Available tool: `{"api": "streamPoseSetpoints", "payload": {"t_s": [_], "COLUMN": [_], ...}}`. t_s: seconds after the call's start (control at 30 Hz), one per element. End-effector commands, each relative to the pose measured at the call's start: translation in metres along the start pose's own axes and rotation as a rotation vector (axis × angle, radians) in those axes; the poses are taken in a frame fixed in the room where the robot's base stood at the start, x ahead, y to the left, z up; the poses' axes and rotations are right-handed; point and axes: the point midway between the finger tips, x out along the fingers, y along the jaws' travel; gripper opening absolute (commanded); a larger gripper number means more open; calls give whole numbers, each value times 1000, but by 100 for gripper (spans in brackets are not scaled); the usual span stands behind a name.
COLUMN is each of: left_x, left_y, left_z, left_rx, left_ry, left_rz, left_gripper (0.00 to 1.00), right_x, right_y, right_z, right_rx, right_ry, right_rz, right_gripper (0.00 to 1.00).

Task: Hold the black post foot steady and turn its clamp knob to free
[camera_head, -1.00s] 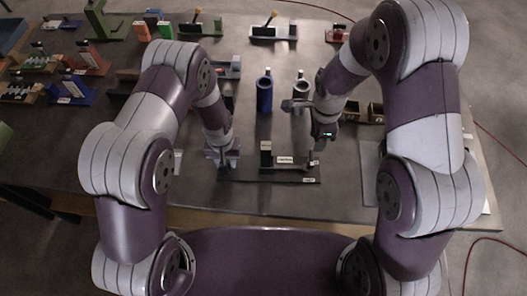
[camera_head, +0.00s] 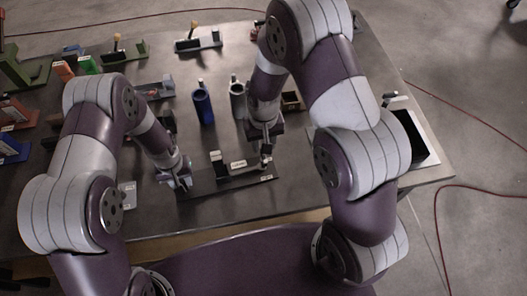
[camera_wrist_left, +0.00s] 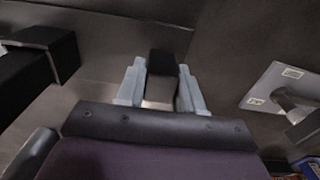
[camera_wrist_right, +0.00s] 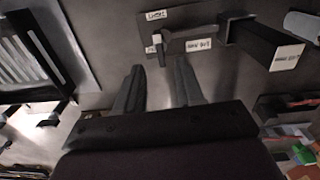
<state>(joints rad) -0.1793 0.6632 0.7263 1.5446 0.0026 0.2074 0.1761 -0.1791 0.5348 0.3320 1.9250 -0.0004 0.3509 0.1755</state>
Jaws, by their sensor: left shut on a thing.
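The black post foot (camera_head: 240,183) lies along the front of the table, with a short upright block and white labels. My left gripper (camera_head: 184,182) is at its left end. In the left wrist view, that gripper (camera_wrist_left: 161,90) is shut on a black block (camera_wrist_left: 163,65), which appears to be the foot's end. My right gripper (camera_head: 267,158) points down over the foot's right end. In the right wrist view, it (camera_wrist_right: 157,78) is open and empty, apart from the labelled foot (camera_wrist_right: 198,46) ahead.
A blue cylinder (camera_head: 203,106) and a grey cylinder (camera_head: 238,100) stand behind the foot. A small open box (camera_head: 291,101) is behind my right gripper. A white-edged dark panel (camera_head: 425,140) lies at the right. Coloured fixtures line the left and back.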

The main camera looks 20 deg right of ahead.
Motion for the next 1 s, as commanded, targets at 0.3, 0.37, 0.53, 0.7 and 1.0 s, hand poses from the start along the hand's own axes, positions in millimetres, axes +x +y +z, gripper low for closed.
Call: {"api": "streamPoseSetpoints", "payload": {"t_s": [0.3,0.37,0.53,0.7,1.0], "left_x": [-1,-1,-1,-1,-1], "left_y": [0,0,0,0,0], "left_z": [-1,-1,-1,-1,-1], "left_rx": [-1,-1,-1,-1,-1], "left_ry": [2,2,2,2,3], "left_rz": [0,0,0,1,1], "left_gripper": [0,0,0,0,0], "right_x": [57,60,61,61,61], "right_y": [0,0,0,0,0], "right_z": [0,0,-1,0,0], "right_rx": [2,2,2,3,-6], "right_ry": [0,2,2,2,2], "right_rz": [0,0,0,0,0], "right_gripper": [37,37,37,8,0]}}
